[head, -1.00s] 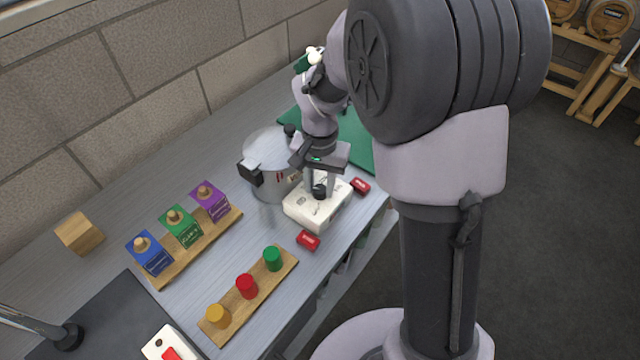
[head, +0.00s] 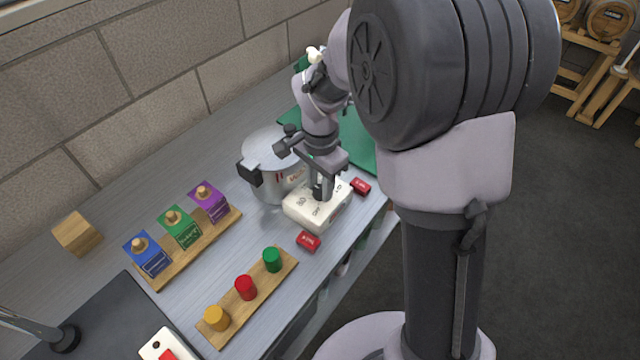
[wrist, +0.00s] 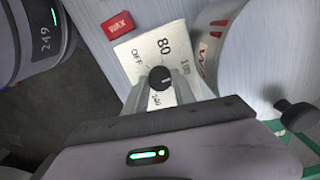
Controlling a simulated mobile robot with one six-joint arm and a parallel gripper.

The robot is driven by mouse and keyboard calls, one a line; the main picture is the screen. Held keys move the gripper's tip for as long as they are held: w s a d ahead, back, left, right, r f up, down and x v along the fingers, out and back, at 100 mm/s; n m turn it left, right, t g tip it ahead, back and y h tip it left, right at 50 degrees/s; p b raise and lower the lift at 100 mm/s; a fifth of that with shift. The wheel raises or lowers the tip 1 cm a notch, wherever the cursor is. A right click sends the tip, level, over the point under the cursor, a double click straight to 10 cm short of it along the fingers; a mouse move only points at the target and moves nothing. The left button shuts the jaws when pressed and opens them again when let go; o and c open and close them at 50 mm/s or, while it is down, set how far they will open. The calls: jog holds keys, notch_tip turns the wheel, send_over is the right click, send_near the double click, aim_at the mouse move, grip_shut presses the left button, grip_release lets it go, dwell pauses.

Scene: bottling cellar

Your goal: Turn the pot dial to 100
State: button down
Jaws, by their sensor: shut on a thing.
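The white control box (head: 300,212) stands on the bench in front of the steel pot (head: 262,150). Its top carries the black dial (wrist: 160,78), with the labels OFF, 80, 100 and 140 around it in the wrist view. My gripper (head: 321,194) points down over the box and is shut on the dial, with a finger on each side in the wrist view (wrist: 160,82). A small light mark on the dial faces roughly right, near the 100 side; its exact reading is unclear. In the head view the fingers hide the dial.
Red blocks (head: 308,241) (head: 360,186) lie close to the box; one reads WAX (wrist: 117,24). A wooden board (head: 228,322) with coloured pegs and a rack (head: 160,281) of coloured blocks stand to the left. A green mat (head: 357,140) lies behind.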

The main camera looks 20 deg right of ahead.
aim_at(320, 189)
dwell(0.3)
jog(key=c, duration=1)
grip_release()
jog(key=shift+c, duration=0.2)
notch_tip(320, 189, up, 18)
jog(key=p, duration=0.7)
jog(key=shift+f, duration=0.25)
jog(key=s+a+r+n+t+y+b, duration=0.1)
jog(key=s+n+t, duration=0.2)
jog(key=s, duration=0.6)
jog(key=s+a+r+n+t+y+b, duration=0.1)
jog(key=s+n, duration=0.3)
jog(key=s, duration=0.6)
jog(key=shift+s+a+r+n+t+b, duration=0.15)
jog(key=shift+a+r+n+t+b, duration=0.2)
jog(key=shift+a+t+b, duration=0.45)
